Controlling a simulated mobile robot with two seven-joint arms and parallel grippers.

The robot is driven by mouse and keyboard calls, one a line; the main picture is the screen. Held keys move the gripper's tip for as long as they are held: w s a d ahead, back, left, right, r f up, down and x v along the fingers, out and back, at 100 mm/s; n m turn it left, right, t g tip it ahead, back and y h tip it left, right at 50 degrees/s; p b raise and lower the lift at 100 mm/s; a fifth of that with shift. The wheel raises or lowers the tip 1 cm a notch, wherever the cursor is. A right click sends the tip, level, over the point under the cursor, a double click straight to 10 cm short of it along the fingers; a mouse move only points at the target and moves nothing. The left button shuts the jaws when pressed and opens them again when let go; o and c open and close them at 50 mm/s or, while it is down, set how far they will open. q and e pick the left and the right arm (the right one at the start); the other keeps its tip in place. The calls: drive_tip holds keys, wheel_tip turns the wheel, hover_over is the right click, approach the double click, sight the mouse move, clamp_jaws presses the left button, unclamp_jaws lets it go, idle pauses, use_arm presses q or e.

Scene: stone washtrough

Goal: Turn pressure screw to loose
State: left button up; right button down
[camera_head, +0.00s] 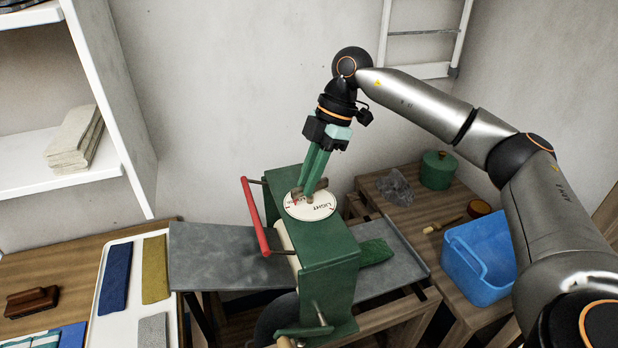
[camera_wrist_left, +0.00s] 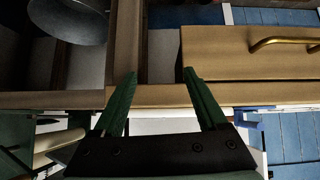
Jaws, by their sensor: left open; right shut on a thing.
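A green press (camera_head: 330,252) stands in the middle of the head view. On its top is a round white dial (camera_head: 325,211) with red marks and the word LIGHT readable; other lettering is too small or covered. My right gripper (camera_head: 308,190) reaches down from above with green fingers, shut on the pressure screw's small handle (camera_head: 298,192) over the dial. The fingers hide much of the screw. My left gripper (camera_wrist_left: 160,73) shows only in the left wrist view, open and empty, in front of a wooden drawer front (camera_wrist_left: 250,65).
A red bar handle (camera_head: 256,215) sticks out at the press's left. Grey boards (camera_head: 215,255) extend on both sides. A blue bin (camera_head: 480,258), green pot (camera_head: 438,170) and brush (camera_head: 443,225) are at right. A white tray with cloths (camera_head: 120,320) is at left.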

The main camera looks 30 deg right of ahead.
drive_tip(key=shift+m+t, duration=0.3)
drive_tip(key=shift+m, duration=0.7)
drive_tip(key=c, duration=0.9)
unclamp_jaws()
drive_tip(key=v, duration=1.2)
drive_tip(key=shift+r+b, duration=0.3)
drive_tip(key=shift+s, duration=0.1)
